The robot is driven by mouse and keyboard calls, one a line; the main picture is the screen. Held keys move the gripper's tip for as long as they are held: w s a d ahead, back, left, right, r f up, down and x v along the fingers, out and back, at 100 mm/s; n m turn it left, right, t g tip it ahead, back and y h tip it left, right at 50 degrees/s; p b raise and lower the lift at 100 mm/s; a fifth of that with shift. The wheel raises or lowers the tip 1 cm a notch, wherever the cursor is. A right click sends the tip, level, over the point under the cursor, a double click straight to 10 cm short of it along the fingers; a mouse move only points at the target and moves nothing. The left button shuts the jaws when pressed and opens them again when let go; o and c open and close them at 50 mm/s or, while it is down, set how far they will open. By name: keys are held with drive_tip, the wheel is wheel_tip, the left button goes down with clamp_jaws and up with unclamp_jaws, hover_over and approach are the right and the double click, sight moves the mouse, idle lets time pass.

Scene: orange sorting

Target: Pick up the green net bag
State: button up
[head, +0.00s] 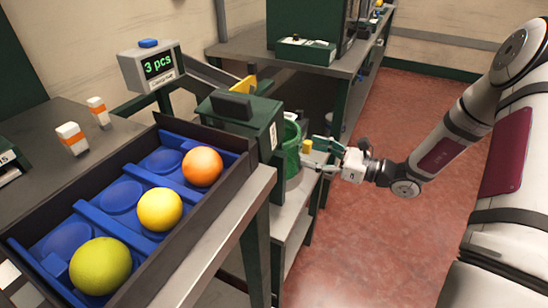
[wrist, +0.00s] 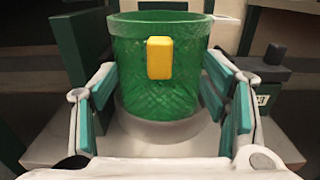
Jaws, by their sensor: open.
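The green net bag (wrist: 135,75) stands upright on a round grey base, its mouth open upward and a yellow tag (wrist: 159,58) on its near side. In the head view the bag (head: 291,150) is partly hidden behind a dark green machine. My gripper (wrist: 165,103) is open, with one teal-padded finger on each side of the bag's lower part. The fingers are not closed on it. In the head view my gripper (head: 316,156) reaches in from the right at the bag's height.
A dark green machine (head: 240,125) stands left of the bag. A blue tray (head: 120,168) holds an orange, a yellow and a yellow-green fruit. A display (head: 158,66) reads "3 pcs". The red floor (head: 385,110) is open to the right.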

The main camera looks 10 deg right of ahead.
drive_tip(key=shift+x, duration=1.35)
clamp_jaws()
drive_tip(key=shift+r, duration=0.2)
